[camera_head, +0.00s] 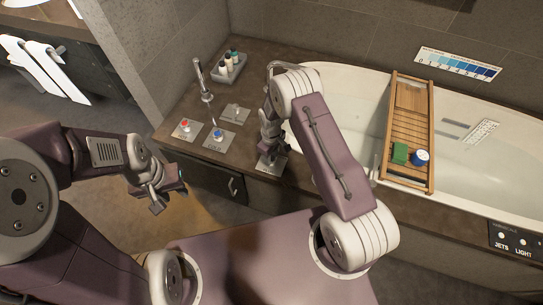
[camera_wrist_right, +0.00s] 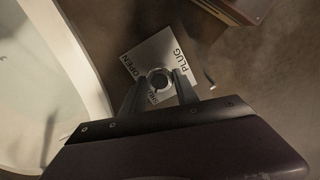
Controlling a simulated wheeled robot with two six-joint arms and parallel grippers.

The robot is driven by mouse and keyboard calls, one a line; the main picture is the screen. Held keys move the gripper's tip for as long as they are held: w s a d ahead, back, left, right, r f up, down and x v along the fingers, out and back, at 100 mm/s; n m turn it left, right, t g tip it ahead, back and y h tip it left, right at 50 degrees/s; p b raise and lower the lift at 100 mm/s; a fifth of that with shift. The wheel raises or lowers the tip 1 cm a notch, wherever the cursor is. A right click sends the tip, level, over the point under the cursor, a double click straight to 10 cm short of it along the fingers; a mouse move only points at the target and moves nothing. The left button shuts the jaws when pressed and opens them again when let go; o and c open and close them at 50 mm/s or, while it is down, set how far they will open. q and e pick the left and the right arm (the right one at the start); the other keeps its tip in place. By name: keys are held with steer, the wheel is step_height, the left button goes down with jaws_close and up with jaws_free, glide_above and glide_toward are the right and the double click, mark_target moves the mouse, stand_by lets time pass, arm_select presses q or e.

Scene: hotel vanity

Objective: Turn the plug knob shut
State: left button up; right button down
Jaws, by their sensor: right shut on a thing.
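The plug knob's square metal plate (camera_head: 272,168) lies on the dark counter beside the tub in the head view. In the right wrist view the plate (camera_wrist_right: 152,55) carries the words PLUG and OPEN, with a third word partly covered by a finger. The round plug knob (camera_wrist_right: 158,80) shows between the fingers. My right gripper (camera_head: 268,150) reaches down over the plate and is shut on the knob; its fingers also show in the right wrist view (camera_wrist_right: 158,88). My left gripper (camera_head: 168,196) hangs in front of the counter, with its fingers apart and empty.
Plates with a red knob (camera_head: 185,127) and a blue knob (camera_head: 218,135) sit left of the plug plate, near a spout (camera_head: 204,85) and a bottle tray (camera_head: 229,68). A wooden caddy (camera_head: 410,125) with a green block and blue jar spans the tub.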

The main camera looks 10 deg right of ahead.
stand_by(0.5)
steer(key=c, duration=0.9)
jaws_free()
steer(key=shift+c, duration=0.2)
step_height(320, 180, up, 9)
steer(key=p, duration=0.1)
